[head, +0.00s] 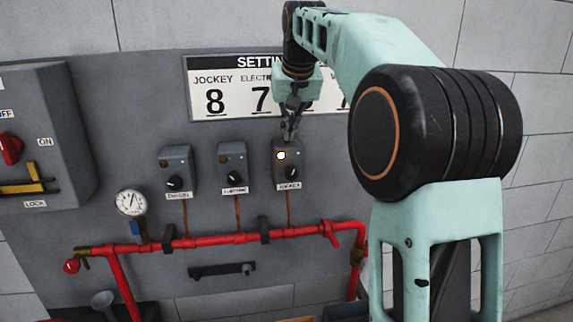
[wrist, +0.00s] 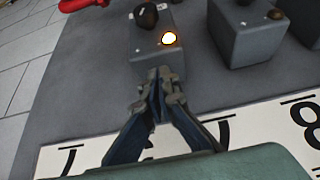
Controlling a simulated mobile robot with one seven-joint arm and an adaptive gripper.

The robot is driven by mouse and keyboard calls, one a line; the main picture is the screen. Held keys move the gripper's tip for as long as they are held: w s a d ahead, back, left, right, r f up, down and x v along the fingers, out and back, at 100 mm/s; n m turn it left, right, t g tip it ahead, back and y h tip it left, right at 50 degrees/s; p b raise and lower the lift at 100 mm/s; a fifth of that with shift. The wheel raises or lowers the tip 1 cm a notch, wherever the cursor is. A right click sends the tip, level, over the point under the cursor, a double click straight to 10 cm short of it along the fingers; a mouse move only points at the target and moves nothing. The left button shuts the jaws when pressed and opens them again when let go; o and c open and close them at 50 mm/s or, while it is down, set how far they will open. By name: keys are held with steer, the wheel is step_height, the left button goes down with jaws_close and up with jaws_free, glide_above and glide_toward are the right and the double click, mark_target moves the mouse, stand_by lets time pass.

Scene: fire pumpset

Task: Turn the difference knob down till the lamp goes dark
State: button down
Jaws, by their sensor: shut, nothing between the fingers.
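The right-hand grey switch box (head: 279,176), labelled JOCKEY, carries a glowing lamp (head: 281,155) at upper left and a round black knob (head: 291,173) at lower right. I see no lettering that marks a knob as the difference knob. In the wrist view, which looks upside down, the lit lamp (wrist: 169,38) and dark knob (wrist: 146,14) show on the box (wrist: 150,58). My gripper (head: 289,136) is shut and empty, pointing down just above the box's top; it also shows in the wrist view (wrist: 159,78). It appears apart from lamp and knob.
Two similar boxes, middle (head: 233,170) and left (head: 176,171), have unlit lamps. A settings sign (head: 225,105) is behind my wrist. Below run a red pipe (head: 210,241) and a red valve handle (head: 331,232); a gauge (head: 131,203) is left. A grey cabinet (head: 50,125) stands far left.

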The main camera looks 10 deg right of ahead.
steer(key=shift+s+d+f, duration=0.15)
steer(key=shift+s, duration=0.2)
step_height(320, 180, up, 6)
stand_by(0.4)
steer(key=f+b, duration=0.1)
steer(key=f, duration=0.1)
steer(key=f+b, duration=0.3)
steer(key=f, duration=0.1)
steer(key=shift+s+a+b, duration=0.15)
steer(key=shift+a+b, duration=0.1)
steer(key=shift+b, duration=0.15)
stand_by(0.4)
steer(key=shift+w+p, duration=0.5)
steer(key=shift+p, duration=0.25)
stand_by(1.0)
